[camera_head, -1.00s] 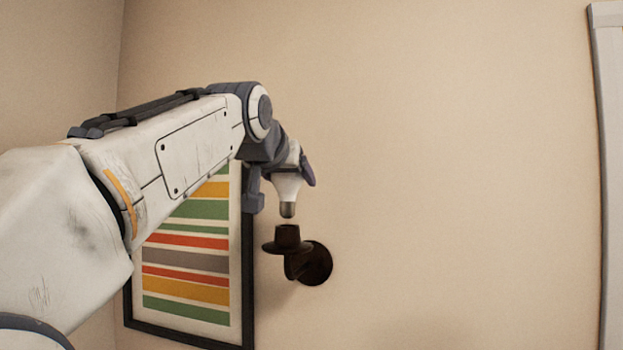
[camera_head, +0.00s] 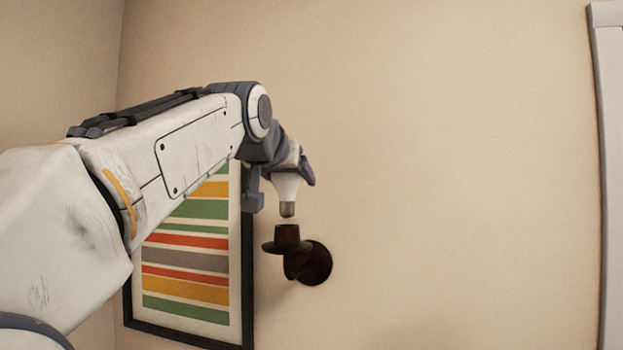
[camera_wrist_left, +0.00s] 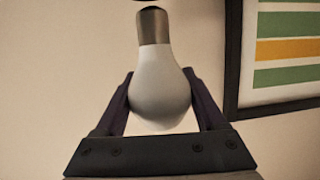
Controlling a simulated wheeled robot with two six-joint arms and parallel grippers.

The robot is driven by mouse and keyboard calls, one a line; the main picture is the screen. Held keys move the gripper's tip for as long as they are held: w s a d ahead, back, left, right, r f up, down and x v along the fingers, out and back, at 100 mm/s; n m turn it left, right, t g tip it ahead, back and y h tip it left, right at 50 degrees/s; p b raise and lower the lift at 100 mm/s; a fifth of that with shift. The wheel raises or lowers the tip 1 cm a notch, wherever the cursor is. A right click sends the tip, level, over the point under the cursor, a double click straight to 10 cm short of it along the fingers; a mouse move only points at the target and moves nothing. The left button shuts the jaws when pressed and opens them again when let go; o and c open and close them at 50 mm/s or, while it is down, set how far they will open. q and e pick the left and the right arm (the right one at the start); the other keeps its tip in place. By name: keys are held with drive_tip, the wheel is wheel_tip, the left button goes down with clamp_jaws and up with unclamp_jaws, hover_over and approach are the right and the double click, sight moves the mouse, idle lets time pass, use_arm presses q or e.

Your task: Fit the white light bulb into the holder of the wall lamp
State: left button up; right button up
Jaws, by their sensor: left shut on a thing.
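My left gripper (camera_head: 297,170) is shut on the white light bulb (camera_head: 286,187), which hangs with its metal base pointing down. In the left wrist view the bulb (camera_wrist_left: 158,85) sits between the two dark fingers of the gripper (camera_wrist_left: 160,107), its metal base at the top of the picture. The dark brown wall lamp (camera_head: 317,263) has an upward-facing holder (camera_head: 287,236). The bulb's base is just above the holder, with a small gap between them in the head view. A dark edge (camera_wrist_left: 135,1) shows above the base in the wrist view. My right gripper is not in view.
A framed striped picture (camera_head: 188,313) hangs on the wall left of the lamp, behind my left arm; its frame also shows in the wrist view (camera_wrist_left: 233,60). A pale upright frame (camera_head: 606,150) stands at the far right. The wall between is bare.

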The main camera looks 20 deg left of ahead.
sight(291, 199)
use_arm(q)
drive_tip(key=shift+f+b, duration=1.9)
drive_tip(key=shift+f, duration=0.15)
drive_tip(key=o, duration=0.9)
drive_tip(key=shift+r, duration=0.1)
drive_tip(key=shift+o, duration=0.2)
drive_tip(key=b+v, duration=0.2)
drive_tip(key=v, duration=0.8)
drive_tip(key=shift+s+b, duration=0.25)
drive_tip(key=shift+b, duration=0.05)
drive_tip(key=shift+w, duration=0.1)
